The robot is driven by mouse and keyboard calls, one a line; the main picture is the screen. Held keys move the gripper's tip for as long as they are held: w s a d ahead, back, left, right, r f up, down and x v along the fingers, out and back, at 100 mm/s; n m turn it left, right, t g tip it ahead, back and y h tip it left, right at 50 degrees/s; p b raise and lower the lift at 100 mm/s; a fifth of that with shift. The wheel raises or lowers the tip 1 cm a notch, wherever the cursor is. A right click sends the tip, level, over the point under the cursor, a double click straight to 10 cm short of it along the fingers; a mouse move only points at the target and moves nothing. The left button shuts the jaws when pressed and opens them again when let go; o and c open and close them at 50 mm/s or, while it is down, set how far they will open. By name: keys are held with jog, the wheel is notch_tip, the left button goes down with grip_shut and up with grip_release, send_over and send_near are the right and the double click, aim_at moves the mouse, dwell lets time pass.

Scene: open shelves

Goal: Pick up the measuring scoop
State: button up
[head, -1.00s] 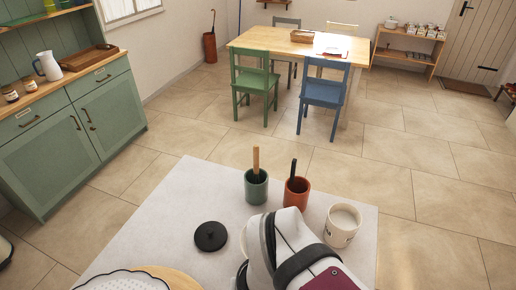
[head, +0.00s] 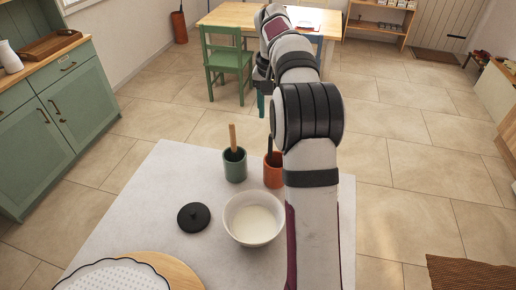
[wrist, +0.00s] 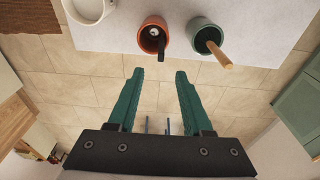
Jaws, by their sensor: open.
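I cannot tell surely which item is the measuring scoop. A green cup (head: 235,168) holds a tool with a wooden handle (head: 233,138); an orange cup (head: 273,172) beside it holds a tool with a dark handle (head: 270,146). Both handles stand up above the rims; the tools' lower ends are mostly hidden. In the wrist view the dark handle (wrist: 161,48) points toward my gripper (wrist: 158,73), and the wooden handle (wrist: 219,55) leans to its right. My gripper is open and empty, beyond the table edge, apart from both cups. In the head view its teal finger (head: 261,104) shows beside my arm.
The pale table (head: 135,215) bears a white bowl (head: 254,220), a black lid (head: 194,217) and a wooden board (head: 180,275). A white mug (wrist: 90,10) shows in the wrist view; my arm hides it in the head view. Chairs stand beyond over open floor.

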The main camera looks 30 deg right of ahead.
aim_at(270, 157)
jog(key=f, duration=0.9)
jog(key=w+f, duration=0.1)
jog(key=f, duration=0.4)
jog(key=shift+d+f, duration=0.1)
jog(key=shift+d, duration=0.3)
grip_shut()
